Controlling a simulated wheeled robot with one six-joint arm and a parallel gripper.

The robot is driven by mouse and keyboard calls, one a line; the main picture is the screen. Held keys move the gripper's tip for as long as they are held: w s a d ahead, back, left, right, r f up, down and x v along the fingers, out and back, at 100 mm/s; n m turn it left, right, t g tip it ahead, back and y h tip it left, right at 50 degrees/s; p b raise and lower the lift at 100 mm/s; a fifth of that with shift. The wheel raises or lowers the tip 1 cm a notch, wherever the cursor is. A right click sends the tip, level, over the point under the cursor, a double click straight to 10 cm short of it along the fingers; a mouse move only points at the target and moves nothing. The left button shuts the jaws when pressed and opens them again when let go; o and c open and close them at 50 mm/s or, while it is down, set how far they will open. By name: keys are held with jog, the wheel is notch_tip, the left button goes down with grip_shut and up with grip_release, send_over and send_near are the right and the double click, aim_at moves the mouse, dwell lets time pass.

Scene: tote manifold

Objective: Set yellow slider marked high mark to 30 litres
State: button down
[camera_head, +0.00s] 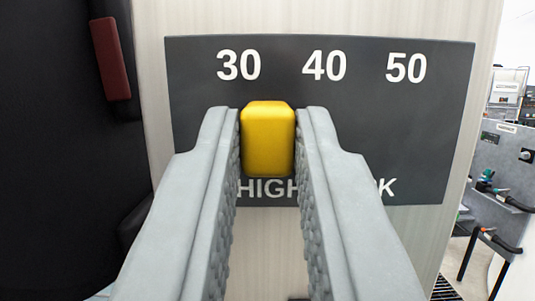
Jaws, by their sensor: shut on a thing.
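The yellow slider (267,139) sits between the two grey fingers of my gripper (268,145), which is shut on it. It stands in front of a dark grey scale plate (420,130) with white numbers 30, 40 and 50 from left to right. The slider is below and a little to the right of the 30 (238,65), and left of the 40 (325,65). The lettering along the plate's bottom is partly hidden by my fingers; "HIGH" and "K" show. The slider's track is hidden behind the slider and fingers.
A black panel with a dark red block (110,58) stands close on the left. The plate is on a pale panel (335,15). On the right, farther back, is grey equipment (500,160) with black handles or hoses.

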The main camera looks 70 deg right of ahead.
jog(key=shift+w+a, duration=0.25)
jog(key=shift+w, duration=0.35)
jog(key=c, duration=1.4)
grip_release()
jog(key=shift+w, duration=0.2)
jog(key=shift+o, duration=0.2)
jog(key=shift+a, duration=0.15)
jog(key=v, duration=1.7)
jog(key=shift+f, duration=0.2)
jog(key=shift+s, duration=0.15)
